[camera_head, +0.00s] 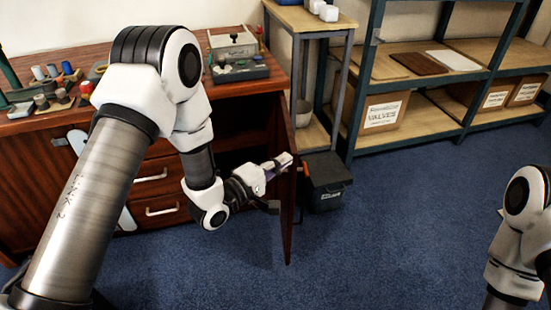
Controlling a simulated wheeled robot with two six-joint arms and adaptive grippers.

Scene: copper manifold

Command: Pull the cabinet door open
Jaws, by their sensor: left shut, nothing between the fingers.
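The reddish-brown wooden cabinet (160,172) stands on the left, with drawers at its middle. Its door (287,215) is swung out from the cabinet's right side and shows nearly edge-on, reaching forward over the blue carpet. The dark cabinet interior (232,130) shows behind my left arm. My left gripper (279,165) is shut and empty, on the opening side of the door, with its tips close to the door's inner face. I cannot tell whether they touch. The door's handle is not clearly seen. My right arm shows at the right edge, but its gripper is out of view.
A black bin (325,181) stands on the carpet just right of the door. A shelf rack (420,117) with labelled cardboard boxes is at the back right. Tools and a grey case (238,68) are on the cabinet top. The carpet (400,230) in front is clear.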

